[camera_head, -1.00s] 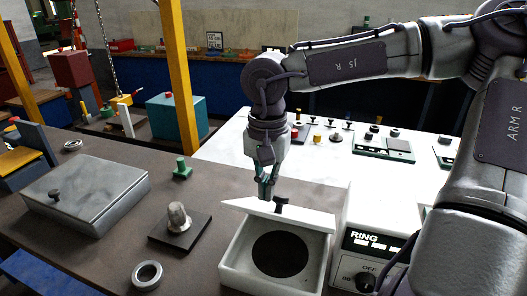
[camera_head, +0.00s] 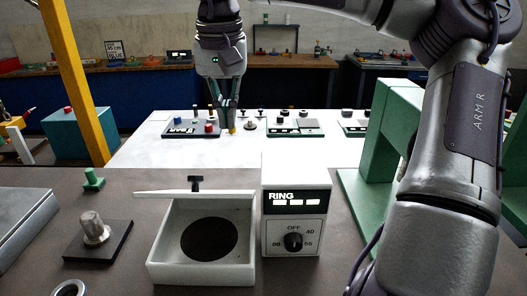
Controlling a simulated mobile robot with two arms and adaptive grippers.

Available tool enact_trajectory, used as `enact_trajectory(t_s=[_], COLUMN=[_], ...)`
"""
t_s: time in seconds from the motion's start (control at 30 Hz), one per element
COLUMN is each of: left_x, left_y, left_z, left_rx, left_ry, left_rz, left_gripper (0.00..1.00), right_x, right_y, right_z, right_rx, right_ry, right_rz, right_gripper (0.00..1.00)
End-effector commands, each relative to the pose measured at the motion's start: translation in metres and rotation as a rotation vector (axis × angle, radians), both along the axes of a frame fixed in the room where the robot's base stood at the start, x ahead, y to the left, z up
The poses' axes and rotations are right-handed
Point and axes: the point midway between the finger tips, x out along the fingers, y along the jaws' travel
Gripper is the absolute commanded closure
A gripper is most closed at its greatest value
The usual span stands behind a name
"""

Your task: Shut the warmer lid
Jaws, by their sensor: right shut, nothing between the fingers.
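The warmer (camera_head: 158,262) is a white box on the brown bench, with a round dark opening inside. Its white lid (camera_head: 160,193) stands open, seen nearly edge-on at the back of the box, with a dark T-shaped knob (camera_head: 195,183) at its top edge. A control unit marked RING (camera_head: 297,250) with a dial adjoins it on the right. My right gripper (camera_head: 229,128) points down above the white table behind the warmer, apart from the lid, shut and empty. My left gripper is not in view.
A dark block with a metal peg (camera_head: 97,234), a green knob piece (camera_head: 93,178) and a ring (camera_head: 69,289) lie left of the warmer. A green frame (camera_head: 377,160) stands to the right. Small control panels (camera_head: 193,130) sit on the white table (camera_head: 150,153).

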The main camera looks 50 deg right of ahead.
Motion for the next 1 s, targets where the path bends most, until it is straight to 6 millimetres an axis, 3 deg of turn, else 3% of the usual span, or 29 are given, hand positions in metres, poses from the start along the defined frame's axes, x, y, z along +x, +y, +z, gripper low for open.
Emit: enact_trajectory(t_s=[0.17,0.27,0.63,1.0], left_x=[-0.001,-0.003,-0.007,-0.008], left_y=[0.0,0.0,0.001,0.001], left_z=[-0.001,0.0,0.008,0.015], left_rx=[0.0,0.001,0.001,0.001], left_ry=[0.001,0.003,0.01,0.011], left_rz=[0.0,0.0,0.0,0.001], left_gripper=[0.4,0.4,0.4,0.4], right_x=[0.002,0.003,0.009,-0.006], right_y=[-0.002,-0.004,-0.01,0.008], right_z=[-0.009,-0.024,-0.101,-0.129], right_rx=[-0.008,-0.006,-0.005,-0.006], right_ry=[0.0,0.001,0.002,-0.004], right_rz=[0.013,0.014,0.014,0.011], right_gripper=[1.0,1.0,1.0,1.0])
